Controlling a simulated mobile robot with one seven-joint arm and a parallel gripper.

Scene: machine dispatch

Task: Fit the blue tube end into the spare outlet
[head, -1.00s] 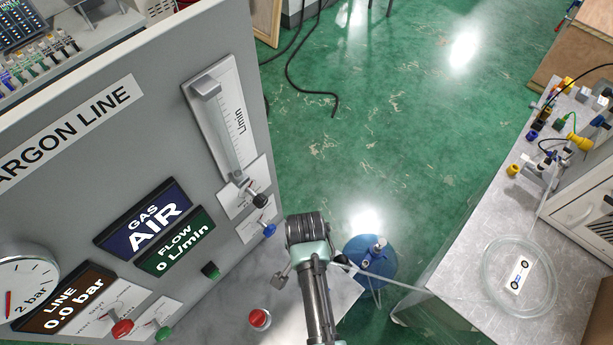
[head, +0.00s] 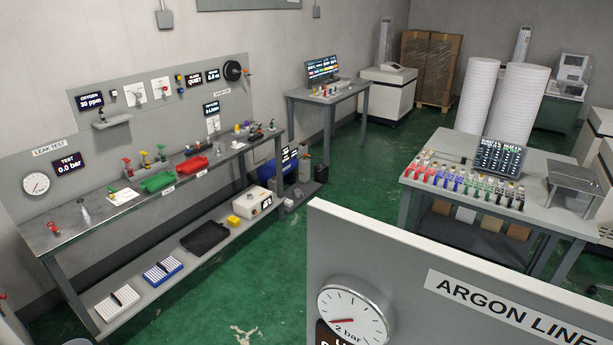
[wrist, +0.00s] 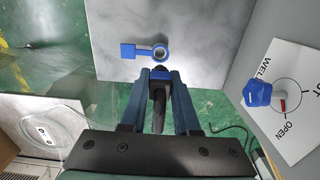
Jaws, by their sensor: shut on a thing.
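My gripper (wrist: 160,76) shows only in the wrist view, its two dark blue fingers shut on a dark piece with a blue tip (wrist: 159,72), which I take for the blue tube end. Just beyond the fingertips lie a blue ring and a square blue tag (wrist: 128,51) over a grey surface. I cannot tell whether the held piece touches the ring, or whether the ring is the spare outlet. A blue knob (wrist: 257,94) with a red mark sits on a white plate reading OPEN (wrist: 300,110) at right. The head view shows neither gripper nor tube end.
The grey ARGON LINE panel (head: 400,260) with its round gauge (head: 355,308) fills the head view's lower right. A leak test bench (head: 150,190) stands at left and another table (head: 540,150) at right. A clear coiled tube (wrist: 70,112) lies left in the wrist view.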

